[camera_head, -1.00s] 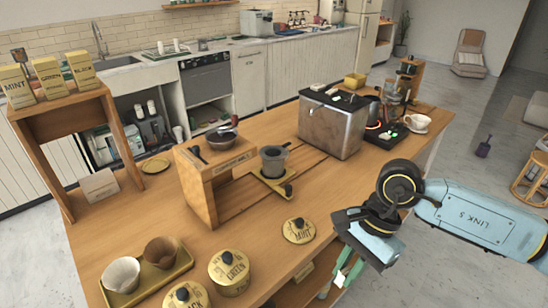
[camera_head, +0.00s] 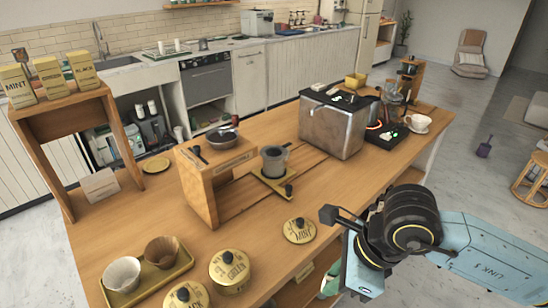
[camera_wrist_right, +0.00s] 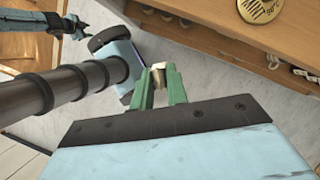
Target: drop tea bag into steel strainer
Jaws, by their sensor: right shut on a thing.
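My right gripper (camera_wrist_right: 159,82) has green fingers shut on a small beige thing (camera_wrist_right: 158,70), which looks like the tea bag. It hangs off the counter's right edge, low in the head view, where the fingers are mostly hidden behind my wrist. A shallow steel bowl (camera_head: 223,137) with a dark handle sits on top of the wooden stand. A dark-topped see-through cup (camera_head: 274,161) stands beside that stand. I cannot tell for sure which one is the steel strainer. What looks like my left gripper (camera_wrist_right: 78,27) shows small in the wrist view; its jaws are unclear.
A loose "MINT" lid (camera_head: 299,231) lies near the counter's right edge. Lidded tins (camera_head: 230,270) and a tray (camera_head: 180,262) with two cups stand at the front. A steel box (camera_head: 330,130) and the wooden stand (camera_head: 196,190) rise from the counter (camera_head: 130,215).

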